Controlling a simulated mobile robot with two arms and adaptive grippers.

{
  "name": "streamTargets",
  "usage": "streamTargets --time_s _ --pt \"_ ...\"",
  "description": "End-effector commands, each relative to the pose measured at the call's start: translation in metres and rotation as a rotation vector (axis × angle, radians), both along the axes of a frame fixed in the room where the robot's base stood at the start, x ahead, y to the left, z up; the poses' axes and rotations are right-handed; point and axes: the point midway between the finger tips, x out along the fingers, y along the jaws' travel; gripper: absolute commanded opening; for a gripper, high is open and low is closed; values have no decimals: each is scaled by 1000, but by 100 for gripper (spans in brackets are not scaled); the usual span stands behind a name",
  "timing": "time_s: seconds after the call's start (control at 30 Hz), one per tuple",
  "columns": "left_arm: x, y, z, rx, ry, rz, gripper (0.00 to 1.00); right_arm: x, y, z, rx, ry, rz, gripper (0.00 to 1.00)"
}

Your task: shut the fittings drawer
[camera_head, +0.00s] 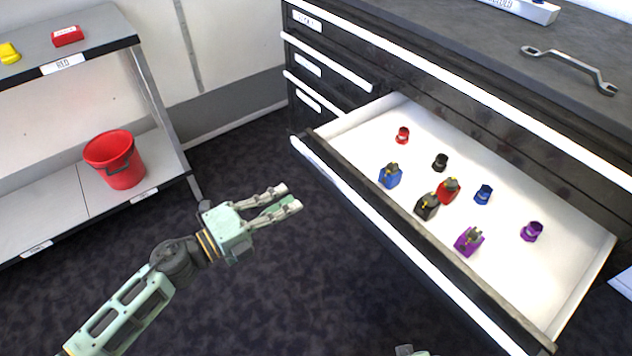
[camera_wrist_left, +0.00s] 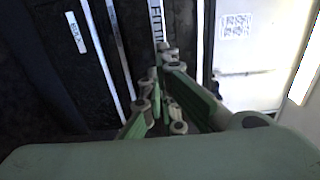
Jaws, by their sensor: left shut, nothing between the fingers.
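The fittings drawer (camera_head: 548,275) stands pulled out of the dark cabinet at the right of the head view. Its white inside holds several small red, black, blue and purple fittings. Its long dark front (camera_head: 390,232) with a white edge strip faces the lower left. My left gripper (camera_head: 285,198) is shut and empty, left of the drawer front and apart from it. Its fingers also show in the left wrist view (camera_wrist_left: 160,112). A small part of my right arm shows at the bottom edge of the head view; its fingers cannot be made out.
More closed drawers (camera_head: 330,75) sit in the cabinet. A wrench (camera_head: 570,66) lies on the cabinet top. A grey shelf (camera_head: 60,195) at the left holds a red bucket (camera_head: 115,160) and small red and yellow items. The dark floor between shelf and drawer is clear.

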Motion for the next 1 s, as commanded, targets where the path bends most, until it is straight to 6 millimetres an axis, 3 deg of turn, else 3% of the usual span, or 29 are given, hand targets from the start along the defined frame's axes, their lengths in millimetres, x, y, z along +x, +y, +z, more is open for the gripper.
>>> streamTargets --time_s 0.2,0.4,0.6,1.0 --pt "31 -38 2 -4 0 2 0 -3 0 -5 0 4 1 49" --pt "50 -62 0 -1 0 3 0 -2 0 -6 0 2 1 49" --pt "57 -72 0 -2 2 3 0 -2 0 -4 -1 3 0 49" --pt "58 -72 0 -2 2 3 0 -1 0 -3 1 1 0 49"
